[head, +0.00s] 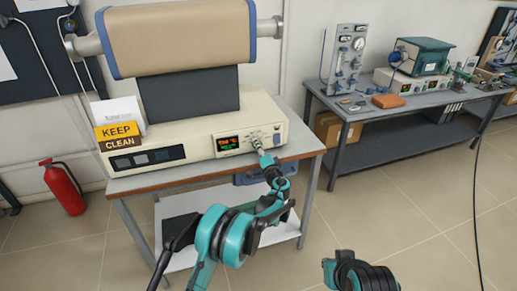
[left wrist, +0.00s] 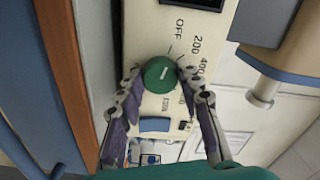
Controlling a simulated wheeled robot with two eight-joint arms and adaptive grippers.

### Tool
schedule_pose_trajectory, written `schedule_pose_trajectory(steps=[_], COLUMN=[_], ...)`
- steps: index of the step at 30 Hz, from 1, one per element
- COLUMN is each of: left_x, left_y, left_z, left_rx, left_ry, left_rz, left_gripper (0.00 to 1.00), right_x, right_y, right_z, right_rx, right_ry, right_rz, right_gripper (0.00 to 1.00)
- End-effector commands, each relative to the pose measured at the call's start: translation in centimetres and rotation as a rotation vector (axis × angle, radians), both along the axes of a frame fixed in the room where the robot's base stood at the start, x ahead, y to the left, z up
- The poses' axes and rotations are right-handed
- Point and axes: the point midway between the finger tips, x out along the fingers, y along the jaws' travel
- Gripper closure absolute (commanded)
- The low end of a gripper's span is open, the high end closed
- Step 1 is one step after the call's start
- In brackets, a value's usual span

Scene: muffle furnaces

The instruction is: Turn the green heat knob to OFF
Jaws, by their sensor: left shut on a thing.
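The green heat knob (left wrist: 159,73) sits on the cream furnace panel in the left wrist view, with a short pale pointer line on its face. The printed OFF mark (left wrist: 181,30) is above it and slightly right; the 200 and 400 marks follow to the right. My left gripper (left wrist: 160,77) is shut on the knob, one finger on each side. In the head view my left gripper (head: 262,152) reaches the right part of the panel of the muffle furnace (head: 195,142) and hides the knob. The exact mark under the pointer is hard to read.
A lit display (head: 229,143) is left of the knob. A yellow KEEP CLEAN sign (head: 117,132) stands on the furnace base. A red extinguisher (head: 65,188) stands at left. A second bench (head: 360,108) with instruments is at right; the floor between is clear.

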Motion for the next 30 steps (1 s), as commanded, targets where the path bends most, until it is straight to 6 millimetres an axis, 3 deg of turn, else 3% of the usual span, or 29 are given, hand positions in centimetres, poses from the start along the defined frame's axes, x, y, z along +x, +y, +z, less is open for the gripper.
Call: schedule_pose_trajectory(steps=[11, 12, 14, 24, 30], left_x=[0.0, 0.0, 0.0, -0.2, -2.8], left_y=[0.0, 0.0, 0.0, -0.1, -1.0], left_z=[0.0, 0.0, 0.0, 0.0, 0.0], left_rx=[-0.007, -0.006, -0.006, -0.005, -0.005], left_ry=[-0.001, -0.001, -0.002, -0.002, -0.001], left_rz=[0.001, 0.001, 0.001, 0.000, -0.002], left_gripper=[0.94, 0.60, 0.44, 0.44, 0.44], right_x=[0.0, 0.0, 0.0, 0.0, 0.0], right_y=[0.0, 0.0, 0.0, 0.0, 0.0], right_z=[0.0, 0.0, 0.0, 0.0, 0.0], right_rx=[0.000, 0.000, 0.000, 0.000, 0.000], right_ry=[0.000, 0.000, 0.000, 0.000, 0.000], right_rz=[0.000, 0.000, 0.000, 0.000, 0.000], right_gripper=[1.00, 1.00, 1.00, 1.00, 1.00])
